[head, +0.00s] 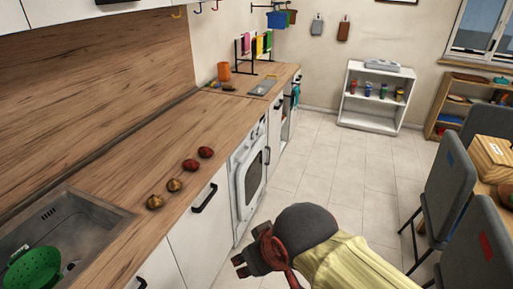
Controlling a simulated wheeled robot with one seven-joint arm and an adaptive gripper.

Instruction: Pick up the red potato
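Two red potatoes lie on the wooden counter (130,150), one (206,152) farther along and one (190,165) just nearer. Two brown, onion-like items, one (174,185) and another (155,202), lie in the same row closer to the sink. My gripper (238,265) is dark and small in the view, out over the floor in front of the cabinets, to the right of and apart from the potatoes. Its two fingers look spread with nothing between them. My arm hides part of the floor.
A sink (75,235) with a green colander (33,268) is at the lower left. A white oven (249,170) and cabinet handles face the aisle. Grey chairs (450,180) stand at the right. The tiled floor (345,165) between is clear.

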